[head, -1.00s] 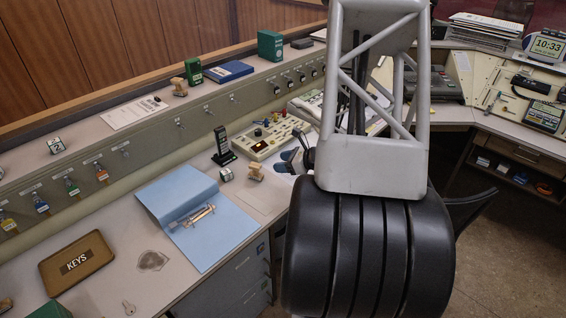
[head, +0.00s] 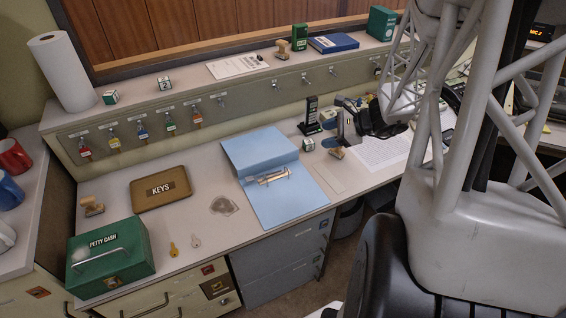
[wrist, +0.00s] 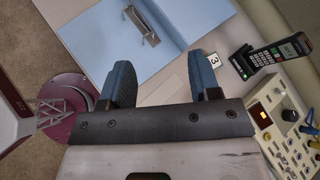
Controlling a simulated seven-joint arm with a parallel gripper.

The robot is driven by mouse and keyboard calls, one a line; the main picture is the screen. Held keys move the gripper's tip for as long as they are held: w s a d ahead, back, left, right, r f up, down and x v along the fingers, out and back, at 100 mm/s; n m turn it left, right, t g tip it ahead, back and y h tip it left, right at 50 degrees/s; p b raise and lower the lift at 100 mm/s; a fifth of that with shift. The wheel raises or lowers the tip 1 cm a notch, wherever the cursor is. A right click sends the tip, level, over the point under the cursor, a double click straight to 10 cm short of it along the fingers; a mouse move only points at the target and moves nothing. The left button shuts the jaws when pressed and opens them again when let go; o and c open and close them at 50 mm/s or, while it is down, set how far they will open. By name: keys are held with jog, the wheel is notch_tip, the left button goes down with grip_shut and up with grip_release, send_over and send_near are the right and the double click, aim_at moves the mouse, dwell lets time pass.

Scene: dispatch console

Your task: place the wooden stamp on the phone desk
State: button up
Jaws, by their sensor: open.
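Several wooden stamps show in the head view; I cannot tell which the task means. One stamp (head: 337,153) is on the desk beside the numbered cube, just below my gripper in the picture. Another stamp (head: 92,207) is at the desk's left, behind the green cash box. A third stamp (head: 282,49) is on the raised shelf. No stamp is visible in the wrist view. My arm hides much of the right side, and I cannot make out the phone desk.
A cordless phone (head: 312,115) stands upright in its cradle near my gripper, with the numbered cube (head: 308,144) in front. A blue open folder (head: 285,200), a KEYS tray (head: 160,188) and a green cash box (head: 110,258) occupy the desk. A button console (wrist: 285,120) is close.

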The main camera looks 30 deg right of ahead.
jog(key=s+a+r+n+g, duration=0.3)
jog(key=a+r+n, duration=0.3)
jog(key=a, duration=0.5)
jog(key=s+a+r+n+g+h, duration=0.1)
jog(key=s+a+r+n+h, duration=0.3)
jog(key=s+a+n, duration=0.3)
jog(key=s+a+r+n+g+h, duration=0.1)
jog(key=s+a+r+n+h, duration=0.3)
jog(key=s+a+r+n, duration=0.3)
jog(key=s+n, duration=0.2)
jog(key=s, duration=0.1)
jog(key=shift+s+a+r+n, duration=0.25)
jog(key=shift+s+n, duration=0.05)
jog(key=shift+s, duration=0.05)
